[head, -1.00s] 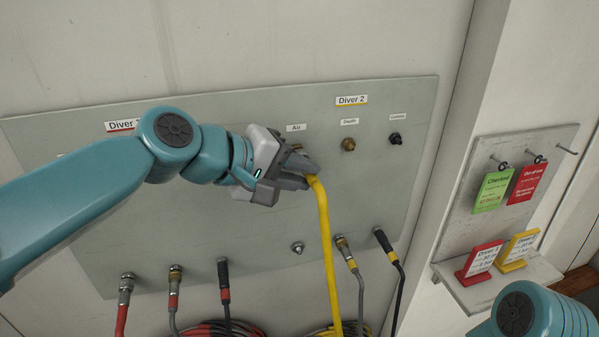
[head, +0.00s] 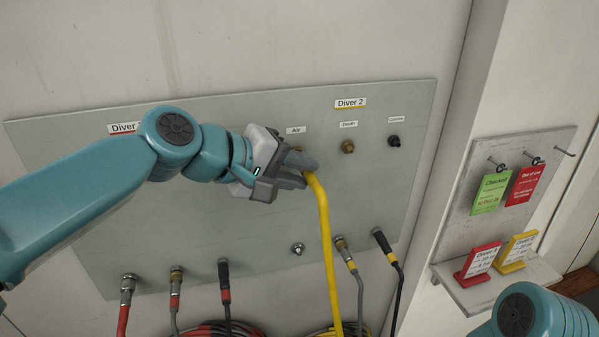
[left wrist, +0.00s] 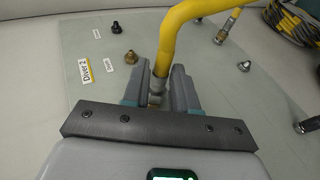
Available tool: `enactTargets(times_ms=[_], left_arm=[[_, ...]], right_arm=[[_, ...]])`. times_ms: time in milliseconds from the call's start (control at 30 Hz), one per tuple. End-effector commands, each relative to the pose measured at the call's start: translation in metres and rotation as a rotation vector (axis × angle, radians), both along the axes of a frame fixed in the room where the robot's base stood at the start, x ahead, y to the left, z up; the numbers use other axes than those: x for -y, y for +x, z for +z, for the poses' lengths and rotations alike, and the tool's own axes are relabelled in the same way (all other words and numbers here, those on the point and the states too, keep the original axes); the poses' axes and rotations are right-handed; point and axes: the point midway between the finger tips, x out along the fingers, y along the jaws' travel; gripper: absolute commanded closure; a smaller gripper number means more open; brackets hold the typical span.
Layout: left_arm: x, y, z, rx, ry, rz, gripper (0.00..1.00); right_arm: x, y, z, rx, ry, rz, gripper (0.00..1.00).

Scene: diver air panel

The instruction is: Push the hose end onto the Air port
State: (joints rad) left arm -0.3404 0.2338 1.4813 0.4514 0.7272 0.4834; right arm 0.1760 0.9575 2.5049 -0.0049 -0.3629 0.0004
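My left gripper (head: 300,170) is at the panel just below the Air label (head: 296,130). It is shut on the metal end (left wrist: 157,92) of the yellow hose (head: 325,235), which also shows in the left wrist view (left wrist: 170,45). The hose bends over the fingers and hangs down in front of the panel. The Air port is mostly hidden behind the fingers; a little brass shows at their upper edge. I cannot tell whether the hose end is on the port. My right gripper is out of view.
The grey panel (head: 230,240) carries a brass Depth port (head: 348,146) and a black port (head: 394,141) to the right. Several parked hoses line its lower edge. A side board with a green tag (head: 490,193) and a red tag (head: 525,185) stands right, above a small shelf (head: 510,283).

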Motion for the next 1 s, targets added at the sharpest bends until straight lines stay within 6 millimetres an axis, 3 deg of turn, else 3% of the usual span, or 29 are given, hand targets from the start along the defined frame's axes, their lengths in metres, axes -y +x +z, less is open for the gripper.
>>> enactTargets(times_ms=[33, 67, 467, 1000], left_arm=[[-0.001, 0.001, 0.0, 0.002, -0.001, 0.004, 0.55], [-0.001, 0.001, 0.0, 0.0, 0.0, 0.002, 0.48], [-0.006, -0.005, 0.003, -0.002, 0.0, -0.002, 0.48], [-0.098, -0.068, 0.065, -0.004, -0.001, 0.001, 0.48]], right_arm=[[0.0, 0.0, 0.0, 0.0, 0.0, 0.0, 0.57], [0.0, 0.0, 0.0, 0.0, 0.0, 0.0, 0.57], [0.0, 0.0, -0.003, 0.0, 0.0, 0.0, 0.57], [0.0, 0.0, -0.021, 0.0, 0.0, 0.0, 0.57]])
